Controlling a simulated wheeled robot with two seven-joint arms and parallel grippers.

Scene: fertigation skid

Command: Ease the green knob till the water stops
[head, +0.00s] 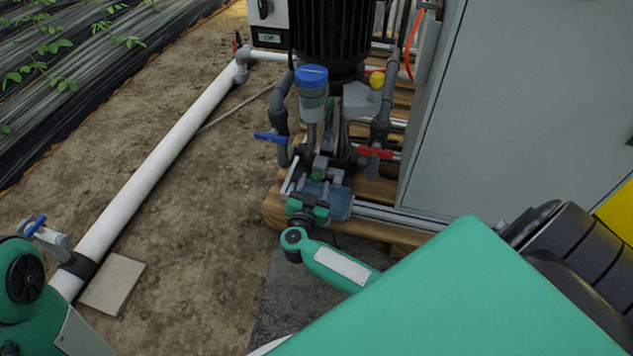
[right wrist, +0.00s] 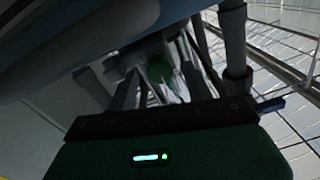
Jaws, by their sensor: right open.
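The small green knob (head: 319,174) sits low on the pump's pipework at the pallet's front edge, in the middle of the head view. My right gripper (head: 315,184) is open, with its fingers either side of the knob as seen from above; I cannot tell whether they touch it. In the right wrist view, a dim green round shape (right wrist: 160,68), likely the knob, shows beyond the gripper's dark edge. A blue tray (head: 341,204) lies just right of the gripper. Water flow cannot be made out clearly. My left gripper is out of view.
A blue-capped filter (head: 312,78) rises behind the knob, with a blue lever (head: 270,137) left and a red lever (head: 375,152) right. A grey cabinet (head: 530,100) closes off the right. A white pipe (head: 160,170) crosses bare soil at left.

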